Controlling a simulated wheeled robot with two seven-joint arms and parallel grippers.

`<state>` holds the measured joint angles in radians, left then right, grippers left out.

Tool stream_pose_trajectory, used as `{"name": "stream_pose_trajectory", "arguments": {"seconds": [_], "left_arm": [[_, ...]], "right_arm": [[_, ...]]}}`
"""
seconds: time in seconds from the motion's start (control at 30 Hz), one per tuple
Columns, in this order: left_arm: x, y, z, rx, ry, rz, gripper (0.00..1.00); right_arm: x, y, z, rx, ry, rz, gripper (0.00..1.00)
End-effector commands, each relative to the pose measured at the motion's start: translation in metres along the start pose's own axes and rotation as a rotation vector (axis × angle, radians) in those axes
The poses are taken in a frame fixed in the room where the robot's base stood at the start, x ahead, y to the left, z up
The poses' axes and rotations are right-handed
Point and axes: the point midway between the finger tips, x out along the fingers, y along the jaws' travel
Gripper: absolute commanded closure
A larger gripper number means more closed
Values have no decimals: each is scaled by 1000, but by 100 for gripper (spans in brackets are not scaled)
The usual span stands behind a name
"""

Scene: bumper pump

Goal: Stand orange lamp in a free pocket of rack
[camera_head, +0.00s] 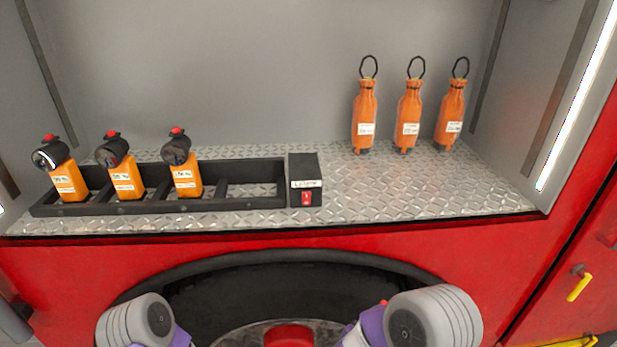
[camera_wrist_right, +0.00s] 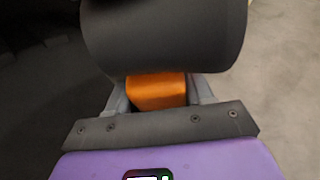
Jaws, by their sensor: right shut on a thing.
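The black rack (camera_head: 255,203) lies along the left of the metal shelf. Three orange lamps with dark heads stand in it: a left one (camera_head: 68,182), a middle one (camera_head: 124,180) and a right one (camera_head: 185,178). The rack's right end, beside the right lamp, is empty. In the right wrist view my right gripper (camera_wrist_right: 158,97) is shut on another orange lamp (camera_wrist_right: 158,88). A large dark cylinder, seemingly its head, covers the view above the orange body. My left gripper is not in view.
A black box with a red switch (camera_head: 305,181) stands right against the rack's end. Three orange bottle-shaped items with black loops (camera_head: 407,122) stand at the back right. The shelf's front right (camera_head: 420,190) is clear. A side wall closes the shelf at the right.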

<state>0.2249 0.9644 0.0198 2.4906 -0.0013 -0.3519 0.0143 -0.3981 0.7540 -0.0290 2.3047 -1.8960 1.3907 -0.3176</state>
Motion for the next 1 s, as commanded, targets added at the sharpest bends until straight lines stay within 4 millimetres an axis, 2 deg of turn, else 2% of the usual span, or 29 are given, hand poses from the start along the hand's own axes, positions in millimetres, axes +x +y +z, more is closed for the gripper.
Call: {"name": "stream_pose_trajectory", "arguments": {"seconds": [0.03,0.2,0.4,0.53,0.83,1.0], "left_arm": [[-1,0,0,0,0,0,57],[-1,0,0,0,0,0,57],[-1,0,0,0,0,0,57],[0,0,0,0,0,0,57],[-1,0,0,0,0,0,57],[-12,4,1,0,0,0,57]], "right_arm": [[0,1,13,-11,-4,44,100],[-6,6,44,-82,-5,215,100],[-18,8,68,-148,-6,371,100],[-24,7,74,-174,-6,428,100],[-27,7,77,-189,-2,456,100],[-32,7,88,-188,-3,456,100]]}}
